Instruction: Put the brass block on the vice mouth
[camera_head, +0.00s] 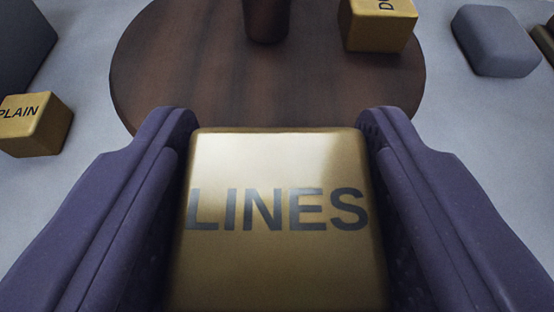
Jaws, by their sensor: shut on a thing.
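A brass block marked "LINES" (278,260) fills the lower middle of the view. My gripper (278,135) has its two purple fingers on the block's left and right sides and is shut on it. Whether the block touches anything below is hidden. A second brass block, marked "PLAIN" (38,135), lies at the left edge. A third brass block (378,32), its lettering partly cut off, sits at the top right of the round brown wooden surface. I cannot make out a vice mouth for certain.
The round wooden surface (180,70) lies beyond my gripper, with a dark brown cylinder-like thing (266,20) at its top middle. A grey rounded block (496,42) is at the upper right, and a dark grey thing (20,40) at the upper left. The wood's left part is clear.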

